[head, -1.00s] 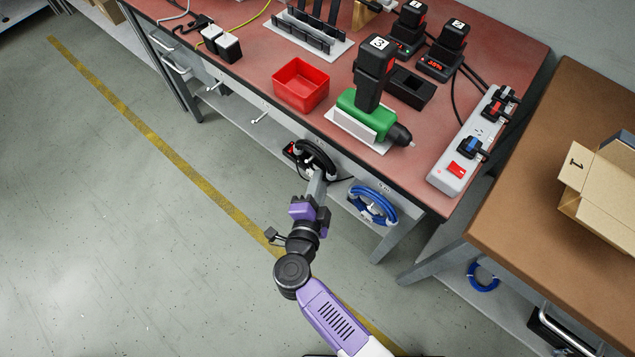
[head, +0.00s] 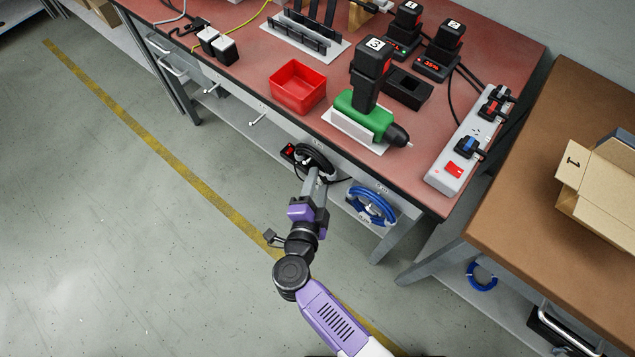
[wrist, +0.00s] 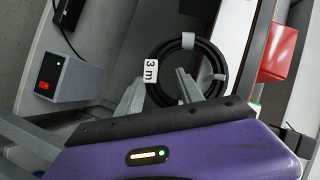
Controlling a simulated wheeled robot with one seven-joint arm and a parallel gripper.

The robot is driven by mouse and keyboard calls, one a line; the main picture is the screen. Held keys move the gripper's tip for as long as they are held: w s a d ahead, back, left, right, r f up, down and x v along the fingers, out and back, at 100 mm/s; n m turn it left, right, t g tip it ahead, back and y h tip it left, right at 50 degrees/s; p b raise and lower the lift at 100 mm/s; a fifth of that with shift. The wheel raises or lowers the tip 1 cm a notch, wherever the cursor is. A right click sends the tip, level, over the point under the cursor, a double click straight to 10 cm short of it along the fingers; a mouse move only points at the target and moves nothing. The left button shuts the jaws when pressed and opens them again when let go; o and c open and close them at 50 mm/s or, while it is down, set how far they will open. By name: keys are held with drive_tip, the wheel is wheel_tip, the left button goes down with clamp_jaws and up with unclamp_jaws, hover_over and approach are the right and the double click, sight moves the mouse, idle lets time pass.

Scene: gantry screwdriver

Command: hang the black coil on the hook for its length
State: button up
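The black coil (head: 318,153) is at the front edge of the red-topped bench, between an empty hook and the blue coil. In the wrist view the black coil (wrist: 222,77) shows pale ties and a white "3 m" tag. My gripper (head: 315,179) is at the coil's lower side. Its fingers stand apart in the wrist view (wrist: 160,88), close to the lower part of the ring, with no firm grip visible. The hook behind the coil is mostly hidden, so I cannot tell exactly how the coil sits on it.
A blue coil (head: 372,206) hangs to the right. An empty hook (head: 257,121) sticks out to the left. A grey box with a red switch (wrist: 62,79) is on the shelf below. A red bin (head: 297,88) and a green tool (head: 362,112) stand on the bench above.

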drive_tip(key=p+v, duration=0.1)
drive_tip(key=v, duration=0.6)
drive_tip(key=shift+s, duration=0.35)
drive_tip(key=shift+a+r, duration=0.1)
drive_tip(key=shift+r, duration=0.05)
wheel_tip(320, 180, up, 16)
drive_tip(key=s+n+t+y+p, duration=0.2)
drive_tip(key=n+t+y, duration=0.1)
drive_tip(key=t, duration=0.1)
drive_tip(key=s+d+r+n+g+p, duration=0.2)
drive_tip(key=s+d+r+n, duration=0.3)
drive_tip(key=s+d, duration=0.6)
drive_tip(key=s+d+r+n+g+p, duration=0.2)
drive_tip(key=s+d+r+n+p, duration=0.2)
drive_tip(key=s+d, duration=0.7)
wheel_tip(320, 180, up, 4)
drive_tip(key=s+n, duration=0.1)
drive_tip(key=n, duration=0.1)
drive_tip(key=shift+s+d+n+p, duration=0.15)
drive_tip(key=shift+s+n+p, duration=0.15)
drive_tip(key=shift+s+p, duration=0.1)
